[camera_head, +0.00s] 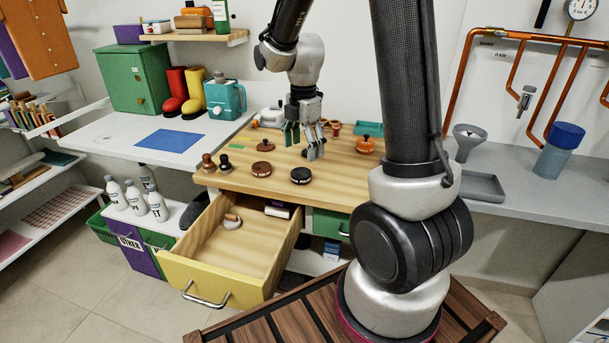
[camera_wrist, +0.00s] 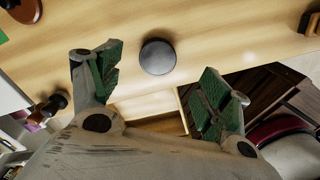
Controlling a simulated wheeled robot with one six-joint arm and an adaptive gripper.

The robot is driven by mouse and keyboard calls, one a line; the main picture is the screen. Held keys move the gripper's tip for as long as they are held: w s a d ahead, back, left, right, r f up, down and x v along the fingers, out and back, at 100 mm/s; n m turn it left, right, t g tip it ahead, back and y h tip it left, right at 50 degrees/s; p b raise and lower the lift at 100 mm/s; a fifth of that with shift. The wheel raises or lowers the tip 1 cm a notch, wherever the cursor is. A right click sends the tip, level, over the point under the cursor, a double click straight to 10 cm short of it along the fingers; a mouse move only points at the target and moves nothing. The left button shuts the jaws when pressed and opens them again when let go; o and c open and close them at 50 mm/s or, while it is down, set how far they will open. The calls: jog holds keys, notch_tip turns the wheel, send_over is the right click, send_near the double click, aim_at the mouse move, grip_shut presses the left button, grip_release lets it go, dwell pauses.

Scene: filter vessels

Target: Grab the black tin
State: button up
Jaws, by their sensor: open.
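The black tin (camera_head: 301,175) is a low round thing with a dark lid, lying flat on the wooden worktop near its front edge. In the wrist view the black tin (camera_wrist: 157,56) shows from above, a dark disc beyond and between the finger pads. My gripper (camera_head: 304,142) is open and empty, pointing down above the worktop. In the head view it is above and slightly behind the tin, apart from it. Green pads line the fingers in the wrist view.
A brown tin (camera_head: 261,169) lies left of the black one. An orange pot (camera_head: 366,146) is at the right. A yellow drawer (camera_head: 214,274) stands open below. The worktop (camera_head: 285,192) is bare around the black tin.

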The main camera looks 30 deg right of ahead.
aim_at(301, 172)
jog(key=f, duration=0.7)
jog(key=shift+a+f, duration=0.35)
jog(key=shift+f, duration=0.05)
jog(key=c, duration=1.4)
jog(key=shift+o, duration=0.2)
jog(key=shift+r, duration=0.1)
